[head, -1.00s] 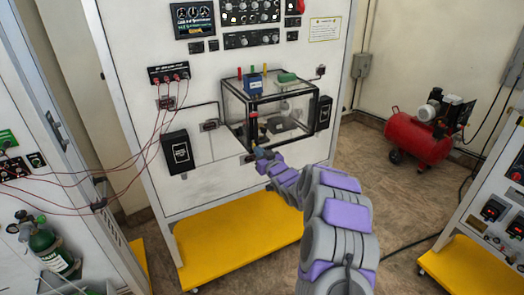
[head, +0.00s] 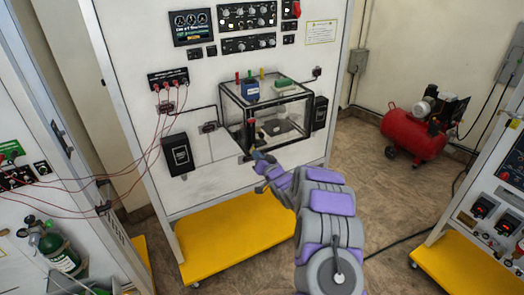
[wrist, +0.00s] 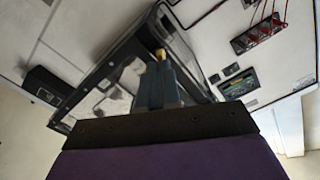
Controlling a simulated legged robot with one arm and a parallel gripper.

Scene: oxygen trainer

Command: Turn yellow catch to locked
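A small yellow piece, which looks like the yellow catch (wrist: 160,54), shows at the tips of my gripper in the wrist view. My gripper (wrist: 160,75) has its blue-grey fingers close together there, pointing at the dark frame of the clear box. In the head view, my gripper (head: 257,156) is at the lower front edge of the clear box (head: 235,114), and the catch is too small to make out. Whether the fingers close on the catch or only sit against it cannot be told. The catch's position, locked or not, is unclear.
The box is mounted on a white panel (head: 130,60) with gauges above it. A black box (head: 178,156) hangs at left, with red cables (head: 150,150) near it. A yellow base (head: 235,240) stands below. A red compressor (head: 413,135) is at right. Floor between is open.

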